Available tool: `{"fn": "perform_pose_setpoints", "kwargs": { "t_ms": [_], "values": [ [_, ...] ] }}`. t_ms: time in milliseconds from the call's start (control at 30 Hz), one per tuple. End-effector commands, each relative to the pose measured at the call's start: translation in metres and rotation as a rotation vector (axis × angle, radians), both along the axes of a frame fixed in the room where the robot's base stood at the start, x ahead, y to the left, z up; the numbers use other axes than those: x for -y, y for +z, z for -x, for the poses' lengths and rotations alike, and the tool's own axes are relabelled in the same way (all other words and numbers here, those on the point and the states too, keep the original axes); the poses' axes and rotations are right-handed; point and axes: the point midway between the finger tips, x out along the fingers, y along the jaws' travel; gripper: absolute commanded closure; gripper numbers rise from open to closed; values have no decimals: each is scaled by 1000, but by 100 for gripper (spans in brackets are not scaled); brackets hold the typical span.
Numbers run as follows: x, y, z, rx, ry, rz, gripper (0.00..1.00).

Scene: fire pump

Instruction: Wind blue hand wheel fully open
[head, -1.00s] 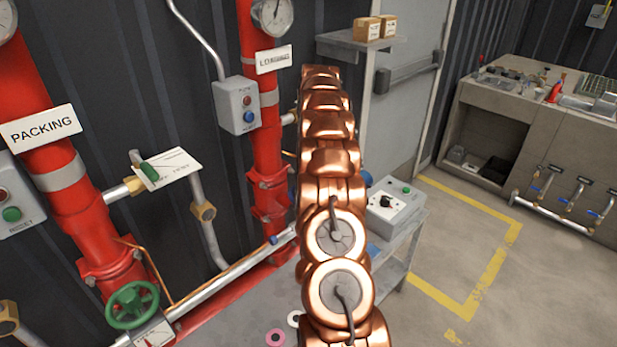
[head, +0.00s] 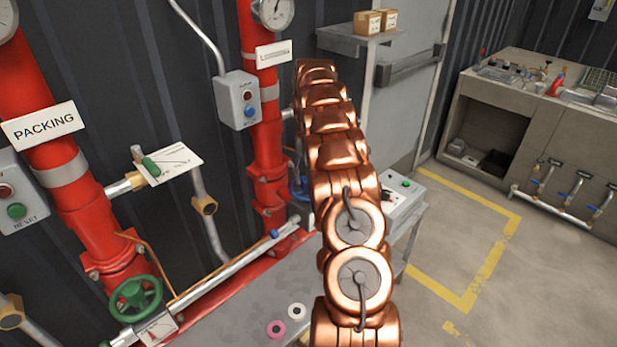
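The blue hand wheel (head: 297,192) shows in the head view only as a partial blue rim. It is beside the lower part of the right red pipe (head: 267,150), just left of my copper arm. My arm hides the rest of it, so I cannot tell how far it is turned. My gripper is not visible, and neither is any contact with the wheel.
A green hand wheel (head: 134,298) sits on the left red pipe (head: 62,205). A control box (head: 238,100) is by the right pipe. A cart (head: 408,222) with a switch box (head: 400,197) stands right of my arm. The floor (head: 540,270) at right is clear.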

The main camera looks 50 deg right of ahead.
Motion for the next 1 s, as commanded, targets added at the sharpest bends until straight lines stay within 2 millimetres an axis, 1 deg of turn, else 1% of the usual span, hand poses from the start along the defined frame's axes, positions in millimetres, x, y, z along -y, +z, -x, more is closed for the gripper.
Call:
{"fn": "perform_pose_setpoints", "kwargs": {
  "t_ms": [367, 467, 800, 900, 1000],
  "values": [
    [-1, -2, 0, -2, -21, -2, 43],
    [-1, -4, 0, -1, -109, -4, 43],
    [-1, -4, 2, 1, -534, -5, 43],
    [0, -4, 2, 0, -634, -5, 43],
    [0, -3, 2, -3, -690, -6, 43]
  ]
}}
